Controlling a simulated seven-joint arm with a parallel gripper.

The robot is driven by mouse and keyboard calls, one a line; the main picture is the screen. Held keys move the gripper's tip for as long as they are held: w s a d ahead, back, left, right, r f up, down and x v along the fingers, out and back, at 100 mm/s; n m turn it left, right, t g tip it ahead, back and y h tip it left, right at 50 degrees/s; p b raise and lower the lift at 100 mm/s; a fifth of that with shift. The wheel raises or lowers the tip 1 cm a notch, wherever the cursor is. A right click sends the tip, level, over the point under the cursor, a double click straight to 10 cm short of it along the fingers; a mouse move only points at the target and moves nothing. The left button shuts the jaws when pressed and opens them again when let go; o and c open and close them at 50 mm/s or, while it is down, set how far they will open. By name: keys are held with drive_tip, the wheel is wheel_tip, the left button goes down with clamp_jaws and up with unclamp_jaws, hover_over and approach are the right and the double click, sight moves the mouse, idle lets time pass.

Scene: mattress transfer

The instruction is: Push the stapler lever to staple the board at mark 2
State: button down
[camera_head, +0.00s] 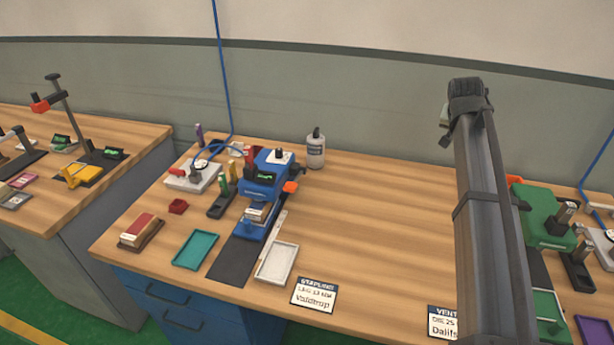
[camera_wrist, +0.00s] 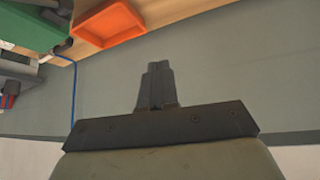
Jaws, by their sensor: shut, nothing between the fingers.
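The blue stapler (camera_head: 262,185) stands on the wooden bench left of centre in the head view, with a small lit display. An orange lever (camera_head: 290,187) sticks out at its right side. A small light block (camera_head: 257,213) sits low at the stapler's front; I cannot tell whether it is the board, and mark 2 cannot be made out. My gripper (camera_wrist: 157,84) shows in the wrist view with its dark fingers together and nothing between them. My arm stands upright at the right of the head view, well away from the stapler. The stapler is not seen in the wrist view.
A green machine (camera_head: 545,215) is at the right. An orange tray (camera_wrist: 108,22) shows in the wrist view. The bench between stapler and arm is mostly clear.

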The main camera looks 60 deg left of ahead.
drive_tip(key=s+a+n+g, duration=0.1)
drive_tip(key=s+a, duration=0.5)
drive_tip(key=s, duration=0.8)
drive_tip(key=s+a+r+n+g+h, duration=0.1)
drive_tip(key=s+a, duration=0.4)
drive_tip(key=s, duration=1)
drive_tip(key=s+a+r+n+g, duration=0.1)
drive_tip(key=s+a, duration=0.5)
drive_tip(key=s, duration=0.9)
drive_tip(key=shift+a+g, duration=0.3)
drive_tip(key=shift+g, duration=0.6)
hover_over(290, 185)
drive_tip(key=f, duration=1.1)
drive_tip(key=shift+s+d+f, duration=0.25)
drive_tip(key=shift+f, duration=1)
